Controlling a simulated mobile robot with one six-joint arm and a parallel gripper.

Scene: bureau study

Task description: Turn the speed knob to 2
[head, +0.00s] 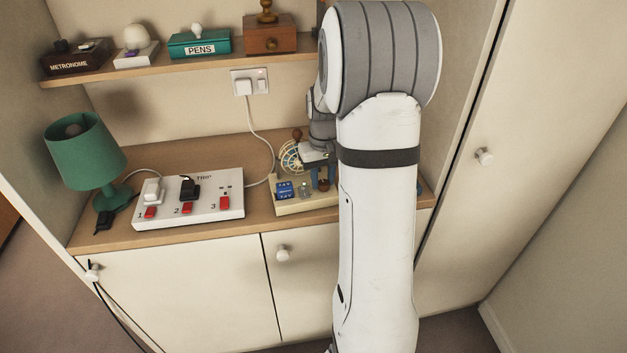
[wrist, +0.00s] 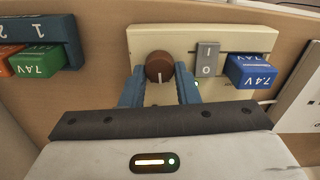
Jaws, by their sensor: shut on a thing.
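The speed knob (wrist: 159,66) is round and brown, on a cream panel (wrist: 145,38) in the wrist view. A short white line on the knob points towards the bottom of that view. My gripper (wrist: 160,78) is shut on the knob, with one blue finger on each side. I cannot read any speed numbers around it. In the head view my gripper (head: 322,174) reaches down onto the cream unit (head: 290,209) on the desk, and my arm hides the unit's right part.
Beside the knob are a grey I/O switch (wrist: 207,60) and a blue 7.4V battery (wrist: 251,71). A dark battery holder (wrist: 30,30) is at the left. A white switched socket strip (head: 216,212) and a green lamp (head: 85,150) stand left of the unit. A shelf (head: 180,66) hangs above.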

